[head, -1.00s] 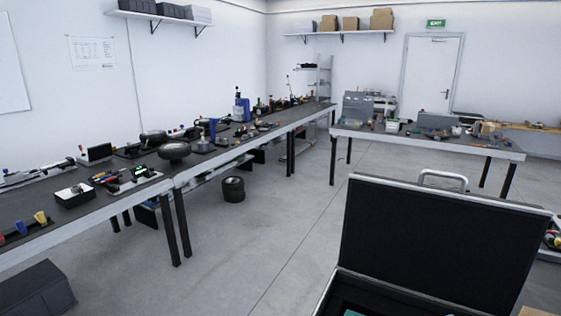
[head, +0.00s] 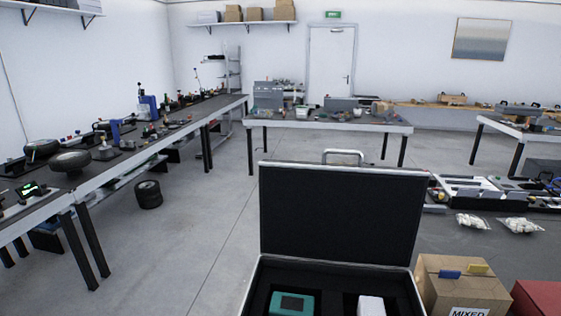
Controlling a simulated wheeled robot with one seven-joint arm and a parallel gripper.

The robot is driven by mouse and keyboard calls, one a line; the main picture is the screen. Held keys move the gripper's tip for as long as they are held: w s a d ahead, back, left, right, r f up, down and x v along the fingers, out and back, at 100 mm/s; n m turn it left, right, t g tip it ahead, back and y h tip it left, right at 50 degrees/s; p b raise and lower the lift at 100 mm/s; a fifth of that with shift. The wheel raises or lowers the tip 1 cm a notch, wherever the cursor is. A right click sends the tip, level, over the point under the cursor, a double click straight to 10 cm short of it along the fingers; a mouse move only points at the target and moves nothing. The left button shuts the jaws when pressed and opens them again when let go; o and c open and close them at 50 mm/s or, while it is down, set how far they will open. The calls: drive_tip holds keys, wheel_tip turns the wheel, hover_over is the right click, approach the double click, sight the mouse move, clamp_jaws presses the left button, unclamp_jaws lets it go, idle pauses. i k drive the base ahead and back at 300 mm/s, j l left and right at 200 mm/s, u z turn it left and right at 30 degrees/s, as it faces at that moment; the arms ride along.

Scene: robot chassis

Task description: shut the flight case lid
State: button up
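The flight case stands at the bottom centre of the head view, with its black lid (head: 341,213) raised nearly upright and its silver edge and handle (head: 343,156) at the top. The case base (head: 256,281) is open toward me and cut off by the lower frame edge. A teal device (head: 291,303) and a white box (head: 371,305) sit in its dark foam. My gripper is not in view.
A cardboard box marked MIXED (head: 455,288) and a red box (head: 537,298) stand right of the case. Bagged white items (head: 472,221) lie behind them. A long workbench (head: 130,165) runs along the left. Open floor (head: 190,240) lies left of the case.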

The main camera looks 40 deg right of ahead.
sight(360, 213)
drive_tip(key=l+z, duration=0.45)
drive_tip(key=l, duration=1.4)
